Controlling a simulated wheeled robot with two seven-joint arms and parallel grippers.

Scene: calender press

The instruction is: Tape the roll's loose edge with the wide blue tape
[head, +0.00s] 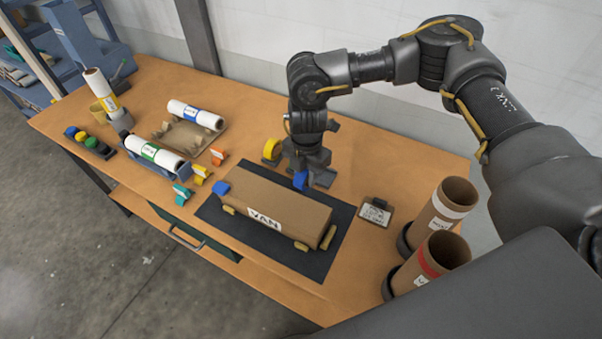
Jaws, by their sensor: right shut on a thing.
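A long brown bundle (265,205) with a white "VAN" label lies on a dark mat (325,258). It looks boxy, with tan blocks at its base; I cannot make out a loose edge. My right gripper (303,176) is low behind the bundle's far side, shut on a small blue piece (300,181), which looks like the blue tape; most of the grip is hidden. Another blue piece (221,188) is at the bundle's left end. Teal (182,194), yellow (201,174) and orange (217,156) small dispenser-like pieces stand to the left. My left gripper is out of view.
White rolls with green (150,151) and blue (197,115) bands lie in cradles at left. A yellow ring (271,150) stands behind the bundle. A tag card (375,212) and two cardboard tubes (430,262) are at right. Bare table shows at the back.

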